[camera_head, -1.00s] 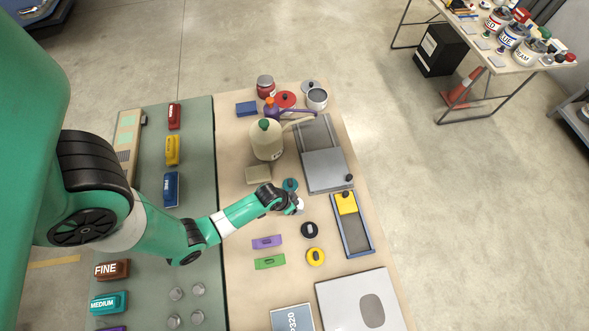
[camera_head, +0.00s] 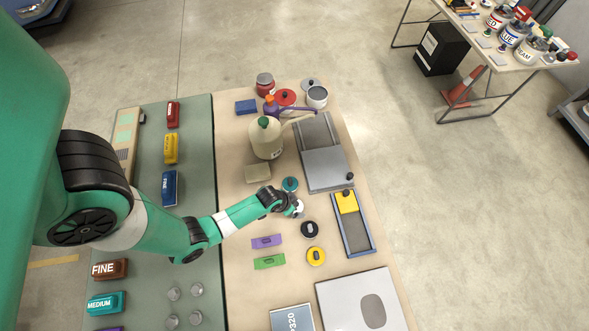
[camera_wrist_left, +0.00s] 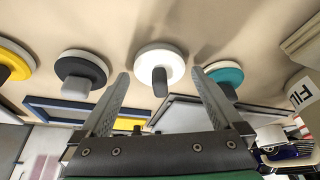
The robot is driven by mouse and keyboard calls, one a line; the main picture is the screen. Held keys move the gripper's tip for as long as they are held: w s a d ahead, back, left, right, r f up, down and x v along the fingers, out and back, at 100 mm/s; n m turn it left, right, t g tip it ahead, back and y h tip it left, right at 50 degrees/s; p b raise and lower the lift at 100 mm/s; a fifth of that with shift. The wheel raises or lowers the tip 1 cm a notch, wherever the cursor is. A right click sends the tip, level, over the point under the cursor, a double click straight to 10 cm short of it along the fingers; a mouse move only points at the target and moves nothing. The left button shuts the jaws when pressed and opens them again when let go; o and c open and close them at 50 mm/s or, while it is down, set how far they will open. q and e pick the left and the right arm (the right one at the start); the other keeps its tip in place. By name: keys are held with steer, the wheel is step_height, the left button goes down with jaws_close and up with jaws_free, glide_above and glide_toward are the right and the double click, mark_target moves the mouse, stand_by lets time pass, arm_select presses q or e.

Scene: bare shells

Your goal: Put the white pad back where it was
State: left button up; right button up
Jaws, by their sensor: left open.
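The white pad (camera_wrist_left: 158,62) is a round disc with a grey knob on top, seen in the left wrist view. It lies on the tan tabletop in a row between the black pad (camera_wrist_left: 81,68) and the teal pad (camera_wrist_left: 228,76). In the head view the white pad (camera_head: 299,209) is mostly hidden under my left gripper (camera_head: 296,206). My left gripper also shows in the wrist view (camera_wrist_left: 160,80), open, with one finger on each side of the knob and a gap on both sides. My right gripper is not in view.
The yellow pad (camera_head: 316,257) is at the near end of the row. A blue-framed tray (camera_head: 368,246) with a yellow block lies to the right. A jug (camera_head: 266,140) stands farther back.

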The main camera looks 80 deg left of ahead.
arm_select(q)
steer(key=p+v, duration=0.8)
steer(key=v, duration=0.4)
steer(key=shift+w+f, duration=0.1)
